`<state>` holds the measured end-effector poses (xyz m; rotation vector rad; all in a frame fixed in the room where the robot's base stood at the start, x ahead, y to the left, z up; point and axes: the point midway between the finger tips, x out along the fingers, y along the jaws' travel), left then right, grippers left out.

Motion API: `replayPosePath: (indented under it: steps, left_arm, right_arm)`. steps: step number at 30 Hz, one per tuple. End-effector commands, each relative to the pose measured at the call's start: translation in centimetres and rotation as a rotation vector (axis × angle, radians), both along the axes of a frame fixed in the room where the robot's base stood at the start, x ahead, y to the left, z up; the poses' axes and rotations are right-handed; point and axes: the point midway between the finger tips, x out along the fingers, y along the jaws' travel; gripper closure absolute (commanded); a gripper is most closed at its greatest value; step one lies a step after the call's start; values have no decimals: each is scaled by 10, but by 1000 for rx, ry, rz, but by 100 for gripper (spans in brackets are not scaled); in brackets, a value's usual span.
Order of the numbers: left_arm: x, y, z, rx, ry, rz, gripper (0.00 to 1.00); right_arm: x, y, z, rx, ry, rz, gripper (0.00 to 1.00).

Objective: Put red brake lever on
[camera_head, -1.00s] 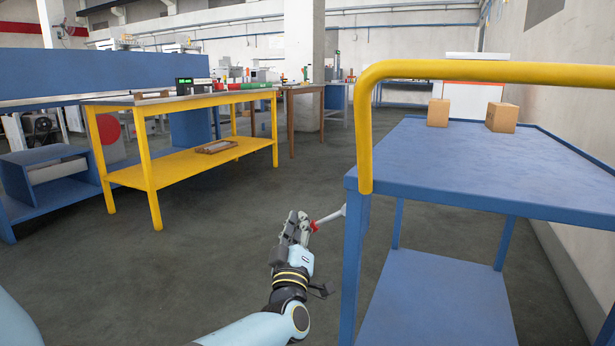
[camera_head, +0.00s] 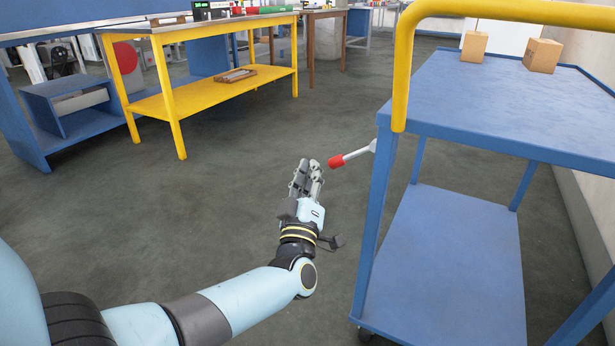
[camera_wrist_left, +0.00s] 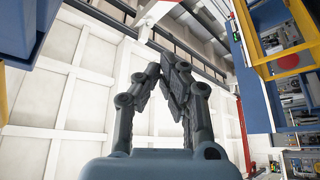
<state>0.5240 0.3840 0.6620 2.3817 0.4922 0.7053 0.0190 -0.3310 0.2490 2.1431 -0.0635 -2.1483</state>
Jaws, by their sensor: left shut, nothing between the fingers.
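The brake lever has a red grip (camera_head: 336,161) and a pale rod (camera_head: 360,151). It sticks out leftward from beside the near left leg of the blue cart (camera_head: 378,225), just under the cart's top. My left gripper (camera_head: 311,164) is shut and empty, its fingers pointing up in the head view. It appears just left of the red grip, with a small gap of floor between them. In the left wrist view, the shut fingers of the left gripper (camera_wrist_left: 174,62) stand against a white wall; I cannot make out the lever there. My right gripper is not in view.
The cart has a yellow handle (camera_head: 402,75) and a lower shelf (camera_head: 455,265). Two cardboard boxes (camera_head: 474,46) (camera_head: 541,55) stand on its top. A yellow workbench (camera_head: 215,100) stands at the back left. The grey floor (camera_head: 200,210) between is clear.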

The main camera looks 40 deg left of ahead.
Motion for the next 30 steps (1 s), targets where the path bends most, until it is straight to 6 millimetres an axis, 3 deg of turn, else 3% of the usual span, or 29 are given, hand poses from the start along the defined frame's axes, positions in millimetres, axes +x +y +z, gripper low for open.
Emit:
replayPosePath:
  steps: [6,26,29,30]
  left_arm:
    - [-16,-10,-7,-1,-1,0,100]
    - [-20,-11,-8,0,2,0,100]
    - [-38,-10,-9,3,43,0,100]
    - [-53,-10,-18,13,93,-6,100]
  right_arm:
    - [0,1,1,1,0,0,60]
    - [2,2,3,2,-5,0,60]
    - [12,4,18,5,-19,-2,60]
    - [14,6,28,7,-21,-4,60]
